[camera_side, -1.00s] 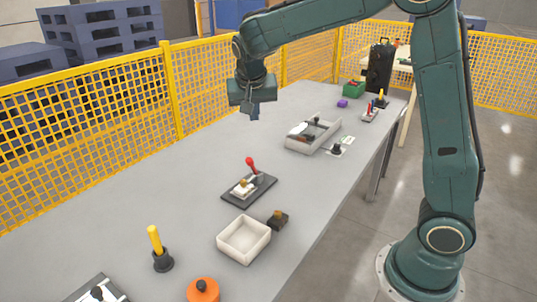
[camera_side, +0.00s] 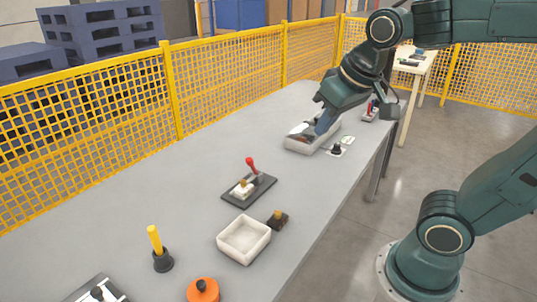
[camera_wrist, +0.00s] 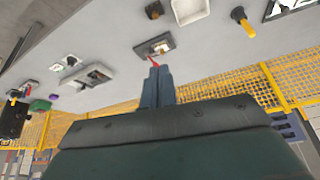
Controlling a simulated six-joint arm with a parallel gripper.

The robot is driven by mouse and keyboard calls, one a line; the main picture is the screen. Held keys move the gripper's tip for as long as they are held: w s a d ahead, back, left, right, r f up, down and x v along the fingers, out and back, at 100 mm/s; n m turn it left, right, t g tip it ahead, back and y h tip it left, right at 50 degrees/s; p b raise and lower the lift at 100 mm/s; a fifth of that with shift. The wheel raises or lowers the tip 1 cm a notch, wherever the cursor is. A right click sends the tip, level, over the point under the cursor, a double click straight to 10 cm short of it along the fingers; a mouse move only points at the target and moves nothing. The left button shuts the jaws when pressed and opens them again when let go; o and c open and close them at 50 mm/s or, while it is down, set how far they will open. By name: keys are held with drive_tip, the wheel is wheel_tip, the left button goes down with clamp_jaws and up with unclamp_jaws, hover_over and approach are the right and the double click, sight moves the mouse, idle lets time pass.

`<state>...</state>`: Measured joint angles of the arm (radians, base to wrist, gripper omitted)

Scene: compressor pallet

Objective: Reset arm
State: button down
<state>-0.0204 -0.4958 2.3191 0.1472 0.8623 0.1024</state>
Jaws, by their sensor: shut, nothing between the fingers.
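My arm reaches over the far part of the grey table (camera_side: 165,190). My gripper (camera_side: 322,125) points down and to the left, in front of the grey tray (camera_side: 305,146) in the side view. I cannot tell how far above the tray it is. In the wrist view my gripper (camera_wrist: 157,72) has its two blue-grey fingers together, with nothing between them.
A black knob (camera_side: 337,150) is beside the grey tray. Yellow mesh fence (camera_side: 230,80) runs along the table's far side.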

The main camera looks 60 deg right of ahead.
drive_tip(key=s+a+f+n+y, duration=0.1)
drive_tip(key=s+a+f+n, duration=0.1)
drive_tip(key=s, duration=0.5)
drive_tip(key=shift+a+f, duration=0.15)
idle(0.7)
